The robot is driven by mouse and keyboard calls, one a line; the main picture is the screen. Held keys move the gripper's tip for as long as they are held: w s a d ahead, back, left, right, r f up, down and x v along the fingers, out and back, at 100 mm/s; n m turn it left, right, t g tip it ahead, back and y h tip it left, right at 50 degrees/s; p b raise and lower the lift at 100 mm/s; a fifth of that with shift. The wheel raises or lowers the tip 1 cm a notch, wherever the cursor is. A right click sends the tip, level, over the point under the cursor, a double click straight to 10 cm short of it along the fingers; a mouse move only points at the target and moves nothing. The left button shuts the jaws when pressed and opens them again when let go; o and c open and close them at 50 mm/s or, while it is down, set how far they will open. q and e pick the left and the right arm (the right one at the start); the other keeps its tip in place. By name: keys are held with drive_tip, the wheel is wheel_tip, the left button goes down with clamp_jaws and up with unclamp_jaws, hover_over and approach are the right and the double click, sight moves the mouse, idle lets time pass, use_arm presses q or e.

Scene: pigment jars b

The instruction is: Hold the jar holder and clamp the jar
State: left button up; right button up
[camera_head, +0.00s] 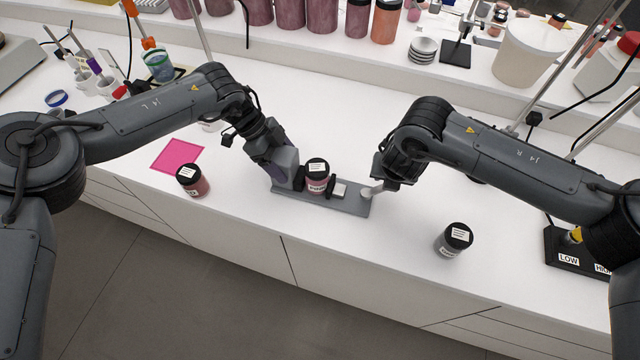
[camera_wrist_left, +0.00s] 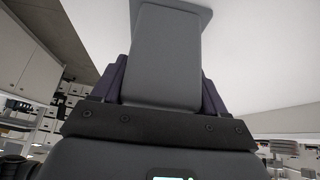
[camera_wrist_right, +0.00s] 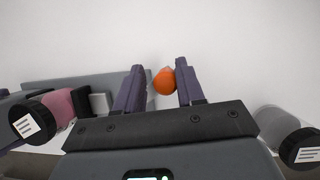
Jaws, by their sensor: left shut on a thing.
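The jar holder (camera_head: 345,204) is a long grey base on the white bench. It carries an upright grey block at its left end, which fills the left wrist view (camera_wrist_left: 168,55). My left gripper (camera_head: 277,165) is shut on this block. A dark pink jar with a black lid (camera_head: 317,178) stands upright in the holder between dark pads; whether both pads touch it I cannot tell. My right gripper (camera_head: 376,186) is at the holder's right end. In the right wrist view its fingers are open around an orange knob (camera_wrist_right: 164,81), with a gap on the left side.
A dark red jar (camera_head: 191,181) stands left of the holder by a pink square (camera_head: 178,155). A grey jar (camera_head: 453,240) stands to the right, near the bench's front edge. A black LOW/HIGH tray (camera_head: 572,255) lies farther right. More jars stand on the back shelf.

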use_arm(q)
drive_tip(key=shift+s+f, duration=0.3)
drive_tip(key=shift+f, duration=0.1)
use_arm(e)
drive_tip(key=shift+o, duration=1)
drive_tip(key=shift+d, duration=0.1)
use_arm(q)
drive_tip(key=shift+a, duration=0.1)
use_arm(e)
drive_tip(key=v, duration=1.2)
drive_tip(key=shift+w, duration=0.15)
use_arm(q)
drive_tip(key=o, duration=1.7)
drive_tip(key=shift+s, duration=0.1)
drive_tip(key=shift+c, duration=0.2)
drive_tip(key=shift+w+r, duration=0.2)
drive_tip(key=shift+r, duration=0.1)
